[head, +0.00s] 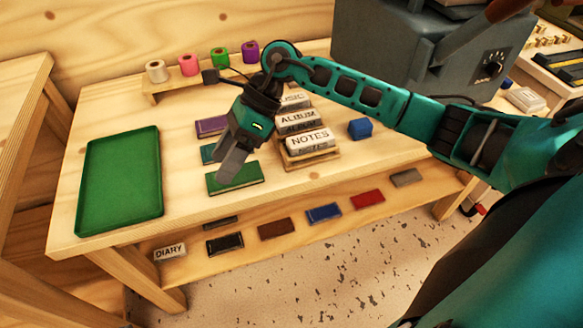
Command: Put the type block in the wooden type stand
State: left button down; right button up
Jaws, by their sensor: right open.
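The wooden type stand (322,161) is near the middle of the table. It holds white type blocks reading NOTES (309,140), ALBUM (297,120) and a partly covered one behind, apparently MUSIC (291,99). Another type block, marked DIARY (170,251), lies on the low shelf at the front left. My right gripper (231,166) reaches across the table from the right. It is open and points down over the green book, left of the stand, with nothing seen between its fingers. My left gripper is not in view.
A green tray (120,183) lies at the table's left. Foil rolls stand on a small rack (176,87) at the back. A blue cube (360,129) sits right of the stand. A grey machine (400,50) stands behind. Books, including a green one (245,177), lie around; several more are on the low shelf (290,248).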

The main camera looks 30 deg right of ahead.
jog(key=s+a+r+m+t+y, duration=0.3)
jog(key=a+r+m+t+y, duration=0.2)
jog(key=a+m+y, duration=0.5)
jog(key=d+f+m+t+h, duration=0.5)
jog(key=m+t+h, duration=0.1)
jog(key=m, duration=0.8)
jog(key=d+f+m+t+h, duration=0.5)
jog(key=m+t, duration=0.1)
jog(key=m, duration=0.7)
jog(key=s+d+f+m+g+h, duration=0.2)
jog(key=s+f+m+h, duration=0.1)
jog(key=s+f+m, duration=0.2)
jog(key=s+d+f+m+g+h, duration=0.2)
jog(key=s+f+m, duration=0.3)
jog(key=f, duration=0.3)
jog(key=shift+d+g+h, duration=0.4)
jog(key=shift+d+g, duration=0.2)
jog(key=shift+d, duration=0.05)
